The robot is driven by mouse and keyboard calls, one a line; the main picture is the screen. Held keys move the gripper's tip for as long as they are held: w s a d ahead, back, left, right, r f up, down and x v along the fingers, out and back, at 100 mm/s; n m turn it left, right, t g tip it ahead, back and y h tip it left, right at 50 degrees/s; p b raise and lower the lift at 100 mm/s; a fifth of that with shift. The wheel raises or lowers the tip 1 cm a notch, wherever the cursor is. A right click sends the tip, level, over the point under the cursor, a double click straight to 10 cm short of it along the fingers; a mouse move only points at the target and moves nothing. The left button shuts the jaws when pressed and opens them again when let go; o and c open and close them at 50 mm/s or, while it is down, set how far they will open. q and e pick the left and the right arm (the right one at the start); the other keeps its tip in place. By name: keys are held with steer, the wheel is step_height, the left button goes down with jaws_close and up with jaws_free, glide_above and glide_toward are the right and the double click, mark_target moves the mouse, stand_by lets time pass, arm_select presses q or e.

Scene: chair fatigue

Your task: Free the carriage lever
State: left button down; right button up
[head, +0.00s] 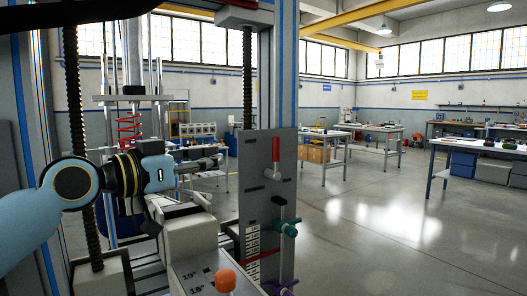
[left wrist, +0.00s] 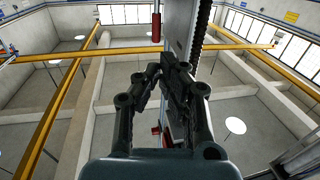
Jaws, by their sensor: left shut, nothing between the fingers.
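A red-handled lever (head: 276,150) stands upright on the face of a grey upright carriage plate (head: 262,195). A red handle (left wrist: 156,27) also shows beyond my fingertips in the left wrist view, at the edge of the grey plate (left wrist: 202,15). My left gripper (head: 218,162) points right, to the left of the plate at about the lever's height. It also shows in the left wrist view (left wrist: 166,66), with its fingers shut and empty. I see no contact with the lever. My right gripper is out of view.
A teal clamp knob (head: 287,229) on a rod and a purple knob (head: 283,288) sit below the lever. An orange knob (head: 223,281) is on a marked block at the bottom. Threaded screws (head: 247,80) stand beside the frame posts. Open floor lies to the right.

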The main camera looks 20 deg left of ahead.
arm_select(q)
steer(key=p, duration=0.1)
glide_toward(276, 156)
steer(key=w, duration=0.2)
steer(key=w+d+r, duration=0.1)
steer(key=w, duration=0.1)
steer(key=w+p, duration=0.1)
steer(key=w, duration=0.1)
steer(key=shift+w+d+r, duration=0.2)
steer(key=shift+d+r, duration=0.05)
steer(key=shift+d, duration=0.15)
steer(key=shift+w+d+f, duration=0.1)
steer(key=shift+w+d, duration=0.05)
steer(key=shift+w, duration=0.1)
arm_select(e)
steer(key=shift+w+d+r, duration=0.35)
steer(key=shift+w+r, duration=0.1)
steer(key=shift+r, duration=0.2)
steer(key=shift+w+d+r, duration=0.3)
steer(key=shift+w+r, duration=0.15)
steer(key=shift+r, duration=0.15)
arm_select(q)
steer(key=shift+w, duration=0.1)
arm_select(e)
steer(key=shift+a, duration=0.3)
